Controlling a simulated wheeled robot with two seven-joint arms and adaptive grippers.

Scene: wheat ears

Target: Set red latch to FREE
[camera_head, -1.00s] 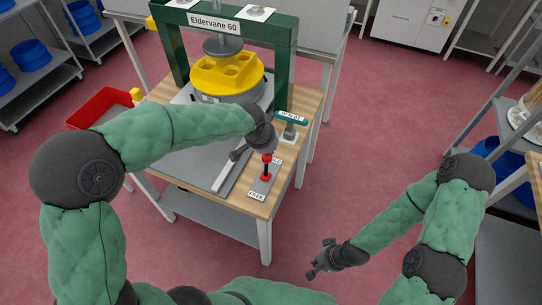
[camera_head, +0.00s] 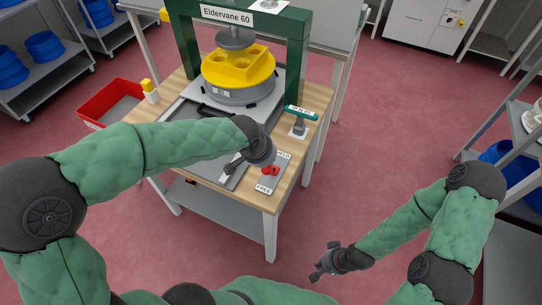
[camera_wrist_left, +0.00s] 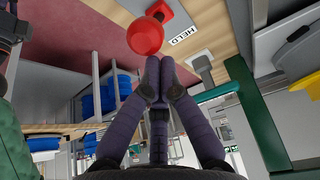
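My right gripper (camera_head: 322,260) is apart from the bench, open and empty.
A green press frame (camera_head: 297,60) holds a yellow block (camera_head: 238,64) over a grey round base. A red bin (camera_head: 112,103) is at the left. The floor right of the bench is clear.

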